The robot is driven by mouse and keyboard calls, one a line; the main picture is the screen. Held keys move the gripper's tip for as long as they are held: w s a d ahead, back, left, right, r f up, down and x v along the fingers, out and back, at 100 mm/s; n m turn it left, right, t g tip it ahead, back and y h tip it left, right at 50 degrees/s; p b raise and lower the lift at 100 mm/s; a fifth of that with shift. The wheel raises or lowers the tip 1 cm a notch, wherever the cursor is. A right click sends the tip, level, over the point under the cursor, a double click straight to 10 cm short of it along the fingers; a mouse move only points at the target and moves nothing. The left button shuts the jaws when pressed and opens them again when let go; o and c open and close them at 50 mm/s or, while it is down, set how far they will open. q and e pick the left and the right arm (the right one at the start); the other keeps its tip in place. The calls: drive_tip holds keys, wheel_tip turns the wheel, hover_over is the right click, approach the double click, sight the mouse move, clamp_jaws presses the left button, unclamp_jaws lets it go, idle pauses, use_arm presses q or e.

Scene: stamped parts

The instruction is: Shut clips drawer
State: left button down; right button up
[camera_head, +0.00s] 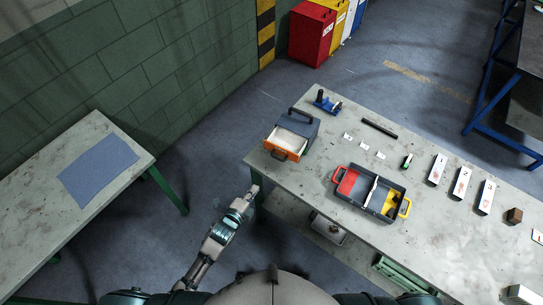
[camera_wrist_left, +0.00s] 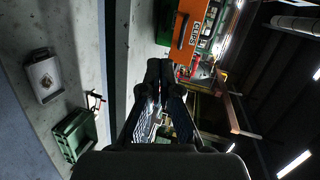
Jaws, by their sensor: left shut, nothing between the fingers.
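The clips drawer has an orange front (camera_head: 281,153) with a dark handle. It stands pulled out of a small dark grey cabinet (camera_head: 312,125) at the near left corner of the workbench, and its pale inside shows. In the left wrist view the orange front with the word CLIPS (camera_wrist_left: 205,28) is at the top, just beyond my fingers. My left gripper (camera_head: 257,188) is shut and empty, low beside the bench's left end, apart from the drawer. Its closed fingers (camera_wrist_left: 160,72) also show in the left wrist view. My right gripper is not in view.
The grey workbench (camera_head: 310,178) carries a blue stand (camera_head: 326,102), a black bar, an open two-part toolbox (camera_head: 370,218) with red and yellow ends, and several white cards. A second table (camera_head: 50,230) with a blue mat stands left. Floor between the tables is clear.

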use_arm(q)
wheel_tip(320, 180, up, 3)
drive_tip(key=d+m, duration=0.1)
approach(281, 151)
drive_tip(key=shift+h, duration=0.3)
drive_tip(key=w+f, duration=0.1)
drive_tip(key=w+d+f, duration=0.1)
drive_tip(key=w+f, duration=0.1)
drive_tip(key=shift+w+d+f, duration=0.1)
drive_tip(key=shift+w+f, duration=0.15)
drive_tip(key=shift+f, duration=0.05)
drive_tip(key=b+x, duration=0.1)
drive_tip(key=x, duration=0.1)
drive_tip(key=r+b+x, duration=0.1)
drive_tip(key=b+x, duration=0.1)
drive_tip(key=x, duration=0.1)
drive_tip(key=b+x, duration=0.2)
drive_tip(key=x, duration=0.1)
drive_tip(key=shift+w+d+r, duration=0.15)
drive_tip(key=shift+w+d, duration=0.05)
drive_tip(key=shift+w+d+r, duration=0.1)
drive_tip(key=shift+w, duration=0.1)
drive_tip(key=shift+s+r, duration=0.15)
drive_tip(key=shift+r, duration=0.15)
